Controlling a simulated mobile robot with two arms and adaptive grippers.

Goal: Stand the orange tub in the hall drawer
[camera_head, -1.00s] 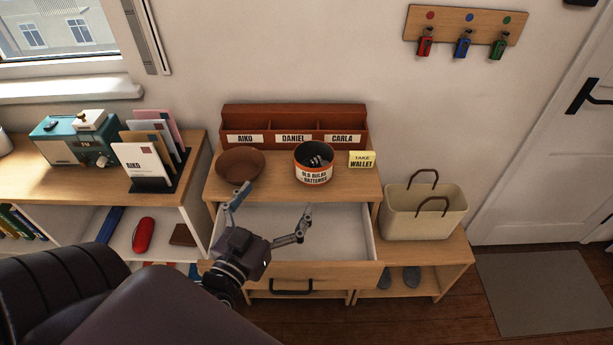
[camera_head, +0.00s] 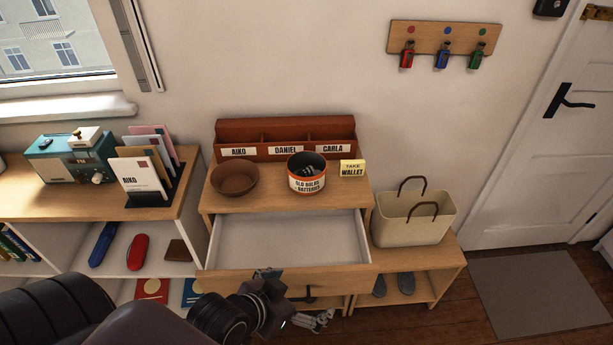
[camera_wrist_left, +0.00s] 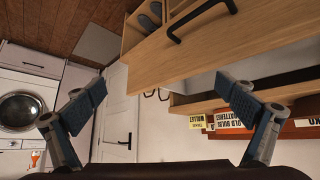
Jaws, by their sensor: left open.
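The orange tub (camera_head: 307,177), with a white label reading old bulbs and batteries, stands upright on the hall cabinet top. Dark items show inside it. The hall drawer (camera_head: 290,238) below is pulled open and its visible inside is empty. My left gripper (camera_head: 292,297) is low in front of the drawer front, open and empty, clear of the tub. In the left wrist view, the spread fingers (camera_wrist_left: 165,97) have nothing between them; the drawer front (camera_wrist_left: 215,45) with its black handle and the tub's label (camera_wrist_left: 236,115) show beyond. My right gripper is not in view.
A brown bowl (camera_head: 235,179) stands left of the tub and a yellow wallet note (camera_head: 352,168) right of it. A letter sorter (camera_head: 284,132) is behind. A cream basket (camera_head: 413,222) stands on the lower bench to the right.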

